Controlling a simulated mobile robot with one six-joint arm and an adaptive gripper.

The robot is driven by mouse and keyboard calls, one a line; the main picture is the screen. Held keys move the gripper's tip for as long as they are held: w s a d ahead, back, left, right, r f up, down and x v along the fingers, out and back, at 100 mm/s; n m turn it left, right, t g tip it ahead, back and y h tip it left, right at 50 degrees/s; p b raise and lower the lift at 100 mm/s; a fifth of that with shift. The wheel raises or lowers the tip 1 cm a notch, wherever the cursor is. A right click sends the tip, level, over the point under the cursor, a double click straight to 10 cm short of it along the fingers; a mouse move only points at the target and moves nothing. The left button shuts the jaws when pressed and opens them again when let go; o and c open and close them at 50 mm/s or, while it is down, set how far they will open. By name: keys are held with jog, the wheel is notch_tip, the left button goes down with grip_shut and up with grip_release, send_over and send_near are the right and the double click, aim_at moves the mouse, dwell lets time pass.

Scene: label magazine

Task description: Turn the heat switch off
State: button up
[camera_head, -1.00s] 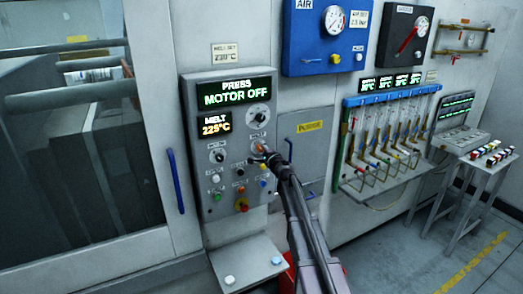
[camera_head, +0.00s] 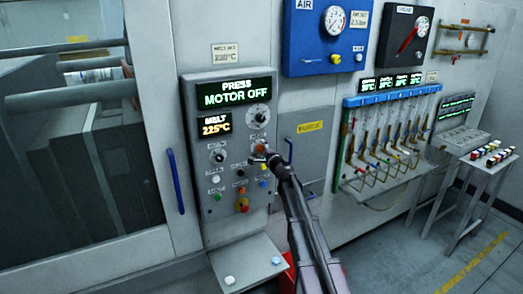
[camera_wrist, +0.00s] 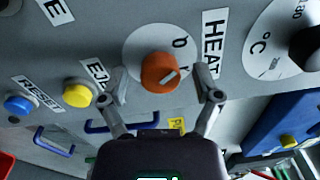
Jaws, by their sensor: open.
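The heat switch (camera_wrist: 160,72) is an orange-brown rotary knob with a white pointer line, on a pale round plate beside the HEAT label (camera_wrist: 211,45). In the wrist view its pointer slants up to the right. A mark like a 0 shows on the plate's upper right. In the head view the switch (camera_head: 259,148) is partly covered by my gripper (camera_head: 264,155). In the wrist view my gripper (camera_wrist: 159,82) is open, one finger on each side of the knob. Gaps show between the fingers and the knob.
The grey control panel (camera_head: 205,170) carries other knobs and buttons, with a yellow button (camera_wrist: 77,93) and a blue button (camera_wrist: 18,104) close by. A temperature dial (camera_wrist: 290,40) is on the other side. The display (camera_head: 234,94) reads PRESS MOTOR OFF. A small shelf (camera_head: 250,264) juts out below.

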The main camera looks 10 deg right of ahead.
jog(key=v, duration=0.7)
jog(key=shift+s, duration=0.15)
dwell(0.3)
jog(key=s+a+f+n+g+y+b, duration=0.1)
jog(key=s+a+f+n+g, duration=0.5)
jog(key=s, duration=0.3)
jog(key=s+a+f+n+g+y+b, duration=0.1)
jog(key=s+a+f+n+g, duration=0.3)
jog(key=s+f+n, duration=0.35)
jog(key=s+d+f+n+g+h, duration=0.1)
jog(key=s+d+f+g+h, duration=0.1)
jog(key=s, duration=0.5)
jog(key=s+d+f+g+h+b, duration=0.1)
jog(key=s+d+f+g+h, duration=0.2)
jog(key=s, duration=0.4)
jog(key=s+d+f+n+g+h+b, duration=0.1)
jog(key=s+d+f+g+h, duration=0.1)
jog(key=s, duration=0.5)
notch_tip(320, 180, down, 2)
jog(key=shift+s+d+f+n, duration=0.25)
jog(key=shift+d+n, duration=0.1)
jog(key=shift+d, duration=0.1)
